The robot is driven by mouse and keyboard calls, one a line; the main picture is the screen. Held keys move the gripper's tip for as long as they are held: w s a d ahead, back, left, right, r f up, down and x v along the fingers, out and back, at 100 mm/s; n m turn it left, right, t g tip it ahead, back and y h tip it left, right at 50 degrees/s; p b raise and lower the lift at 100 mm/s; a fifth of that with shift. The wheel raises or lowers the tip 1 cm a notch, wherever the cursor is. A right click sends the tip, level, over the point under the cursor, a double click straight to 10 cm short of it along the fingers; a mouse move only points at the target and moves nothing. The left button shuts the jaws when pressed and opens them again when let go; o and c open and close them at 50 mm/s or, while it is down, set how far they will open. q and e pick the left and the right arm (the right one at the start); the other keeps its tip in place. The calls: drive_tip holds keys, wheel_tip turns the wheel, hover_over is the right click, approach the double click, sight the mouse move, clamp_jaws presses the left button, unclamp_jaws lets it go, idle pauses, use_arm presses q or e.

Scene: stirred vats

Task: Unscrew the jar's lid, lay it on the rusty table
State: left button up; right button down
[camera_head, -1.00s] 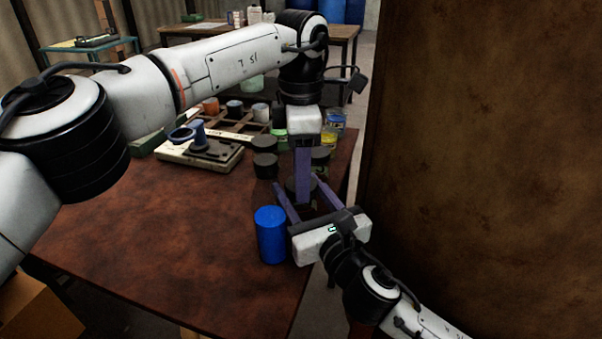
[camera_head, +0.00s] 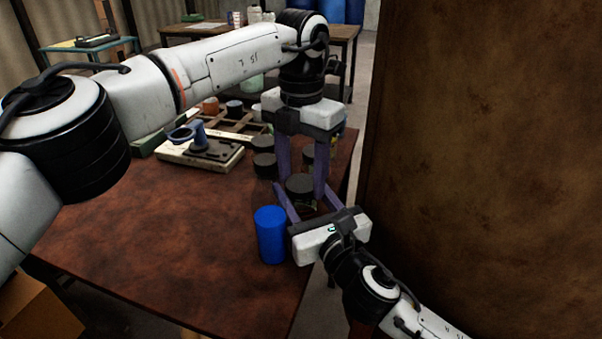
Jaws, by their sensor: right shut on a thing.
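The jar has a dark round lid (camera_head: 300,184) and stands near the right edge of the rusty table (camera_head: 150,235). Its body is mostly hidden by my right gripper's fingers. My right gripper (camera_head: 305,203) comes from the lower right and is shut on the jar. My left gripper (camera_head: 302,186) points down from above, with its two purple fingers apart on either side of the lid. I see no clear contact between these fingers and the lid.
A blue cylinder (camera_head: 270,236) stands just left of my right gripper. Dark-lidded jars (camera_head: 264,160) stand behind. A board with a dark clamp-like device (camera_head: 205,150) lies farther back left. The table's left and front are clear. A large brown panel (camera_head: 480,150) rises on the right.

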use_arm(q)
drive_tip(key=shift+o, duration=1.1)
drive_tip(key=shift+r, duration=2.25)
drive_tip(key=shift+c, duration=0.4)
wheel_tip(320, 180, up, 2)
drive_tip(key=m, duration=0.5)
drive_tip(key=shift+w+r, duration=0.1)
drive_tip(key=m, duration=0.2)
drive_tip(key=r+m, duration=0.1)
drive_tip(key=m, duration=0.1)
drive_tip(key=shift+r+m, duration=0.1)
drive_tip(key=shift+m, duration=0.2)
drive_tip(key=shift+f, duration=0.5)
wheel_tip(320, 180, down, 7)
